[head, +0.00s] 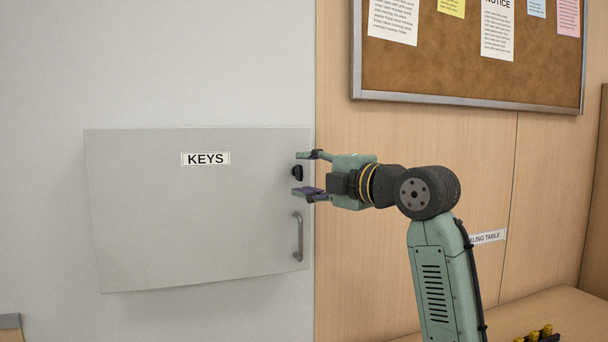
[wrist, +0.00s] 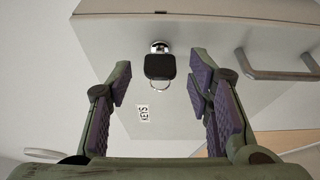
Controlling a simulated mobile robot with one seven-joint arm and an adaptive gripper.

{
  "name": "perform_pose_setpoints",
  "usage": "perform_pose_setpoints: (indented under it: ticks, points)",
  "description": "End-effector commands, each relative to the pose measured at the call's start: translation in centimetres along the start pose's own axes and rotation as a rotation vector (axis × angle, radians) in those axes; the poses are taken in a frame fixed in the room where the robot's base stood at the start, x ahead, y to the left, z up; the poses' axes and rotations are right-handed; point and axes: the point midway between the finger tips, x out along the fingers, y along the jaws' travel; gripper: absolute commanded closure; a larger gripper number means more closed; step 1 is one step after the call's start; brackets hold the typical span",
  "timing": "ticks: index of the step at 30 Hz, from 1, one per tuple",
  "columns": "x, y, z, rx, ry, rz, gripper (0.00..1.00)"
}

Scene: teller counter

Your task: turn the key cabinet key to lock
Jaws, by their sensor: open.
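The grey key cabinet (head: 190,220) is on the wall at the left in the head view, its door shut and marked KEYS. The key (head: 297,172) has a black head and sits in the lock near the door's right edge. In the wrist view the black key head (wrist: 160,67) shows in front of a round silver lock (wrist: 160,47), with a ring hanging from it. My gripper (head: 306,173) is open at the lock, one finger above the key and one below. In the wrist view my gripper (wrist: 160,85) has its purple-padded fingers on either side of the key, apart from it.
A metal door handle (head: 298,237) stands out below the lock; it also shows at the upper right in the wrist view (wrist: 272,73). A notice board (head: 470,60) hangs above my arm. A wooden table (head: 560,308) with yellow-topped items is at the lower right.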

Motion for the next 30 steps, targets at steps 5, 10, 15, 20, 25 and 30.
perform_pose_setpoints:
  ticks: [5, 10, 15, 20, 25, 30]
  points:
    - [-3.9, 0.0, 0.1, 0.001, -0.004, 0.003, 0.53]
    - [-7.4, 0.0, 0.1, 0.0, -0.003, 0.002, 0.53]
    - [-9.7, 0.0, 0.1, 0.001, -0.003, 0.001, 0.53]
    - [-10.4, 0.0, 0.0, 0.0, -0.002, 0.0, 0.53]
    - [-10.5, 0.0, 0.0, 0.0, -0.001, 0.0, 0.53]
    - [-10.0, -0.2, -0.2, 0.008, 0.003, 0.006, 0.53]
